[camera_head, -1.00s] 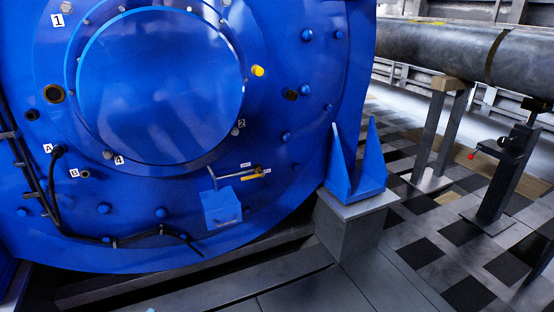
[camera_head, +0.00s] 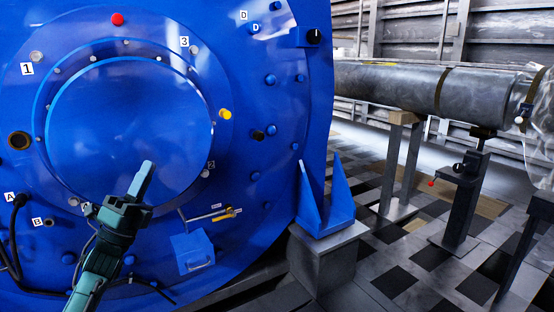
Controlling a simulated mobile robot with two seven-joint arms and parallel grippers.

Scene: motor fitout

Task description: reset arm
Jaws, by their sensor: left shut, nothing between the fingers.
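My left arm comes in from the lower left. My left gripper (camera_head: 148,170) is shut and empty, its fingers pointing up in front of the round cover (camera_head: 125,115) of the large blue motor housing (camera_head: 265,50). From this view I cannot tell how far it is from the cover or whether it touches. The gripper and wrist hide the cover's lower edge and the spot near the label at its bottom. My right gripper is not in view.
A small blue box (camera_head: 192,253) and a yellow-handled valve (camera_head: 231,212) sit low on the housing. A blue bracket (camera_head: 325,213) stands on a grey block right of it. A grey pipe (camera_head: 395,85) rests on stands behind the tiled floor.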

